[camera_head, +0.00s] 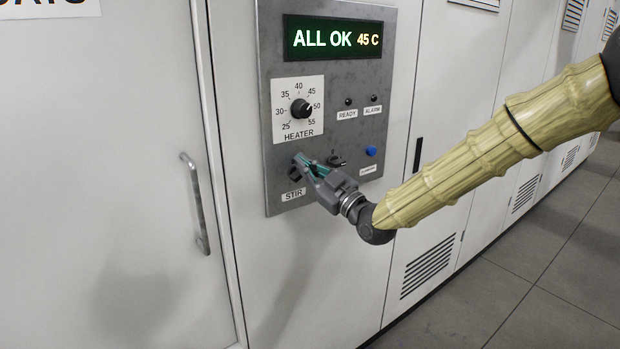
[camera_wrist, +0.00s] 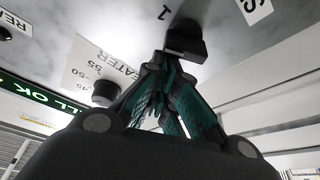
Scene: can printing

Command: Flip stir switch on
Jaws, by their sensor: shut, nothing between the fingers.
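The stir switch (camera_head: 295,173) is a small black knob low on the grey control panel, above the label STIR (camera_head: 293,194). In the wrist view the switch (camera_wrist: 186,42) is a dark block just beyond my fingertips, with a "1" marked beside it. My gripper (camera_head: 303,160), with green finger pads, is shut and empty at the switch and partly covers it. In the wrist view my gripper (camera_wrist: 165,66) has its tips at the switch's edge; I cannot tell whether they touch it.
The heater knob (camera_head: 301,108) is above the switch. A second black switch (camera_head: 336,160) and a blue button (camera_head: 371,151) are to the right. The display (camera_head: 334,39) reads ALL OK 45 C. A door handle (camera_head: 195,203) stands out at left.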

